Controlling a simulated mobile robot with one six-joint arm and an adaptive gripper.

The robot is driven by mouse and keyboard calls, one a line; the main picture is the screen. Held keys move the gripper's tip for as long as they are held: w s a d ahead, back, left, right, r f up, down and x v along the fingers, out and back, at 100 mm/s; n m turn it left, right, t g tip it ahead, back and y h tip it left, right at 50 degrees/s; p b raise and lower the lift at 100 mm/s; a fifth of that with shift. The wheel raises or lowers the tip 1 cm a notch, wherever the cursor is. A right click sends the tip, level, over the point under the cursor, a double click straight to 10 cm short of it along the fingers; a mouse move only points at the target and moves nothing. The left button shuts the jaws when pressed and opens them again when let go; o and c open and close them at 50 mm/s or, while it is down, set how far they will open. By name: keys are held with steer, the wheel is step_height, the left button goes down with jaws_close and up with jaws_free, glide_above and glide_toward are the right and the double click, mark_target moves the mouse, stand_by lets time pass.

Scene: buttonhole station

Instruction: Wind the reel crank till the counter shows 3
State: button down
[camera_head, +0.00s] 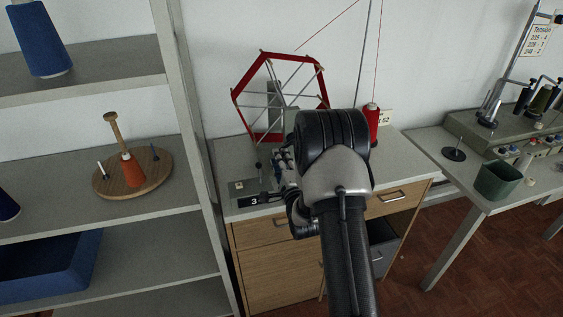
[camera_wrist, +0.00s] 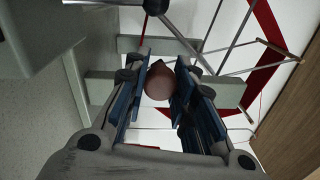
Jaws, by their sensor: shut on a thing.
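The reel (camera_head: 236,96) has a red hexagonal rim and grey spokes and stands upright on the grey-topped cabinet. Its rim and spokes also show in the wrist view (camera_wrist: 264,75). The small dark counter (camera_head: 254,202) at the front of the cabinet top shows a 3. The round brown crank knob (camera_wrist: 160,84) sits between the blue-padded fingers of my gripper (camera_wrist: 163,78), which is shut on it. In the head view my gripper (camera_head: 282,163) is beside the reel's lower part; my arm hides the knob and part of the stand.
A red thread cone (camera_head: 371,117) stands behind my arm. At left, a shelf unit (camera_head: 178,110) holds a wooden disc (camera_head: 108,186) with an orange spool. At right, a table (camera_head: 448,178) bears a green bin (camera_head: 497,180) and a machine.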

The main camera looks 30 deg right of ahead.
steer(key=c, duration=1.3)
jaws_free()
steer(key=shift+s, duration=0.1)
steer(key=v, duration=1.1)
steer(key=shift+s+a, duration=0.2)
steer(key=shift+s, duration=0.15)
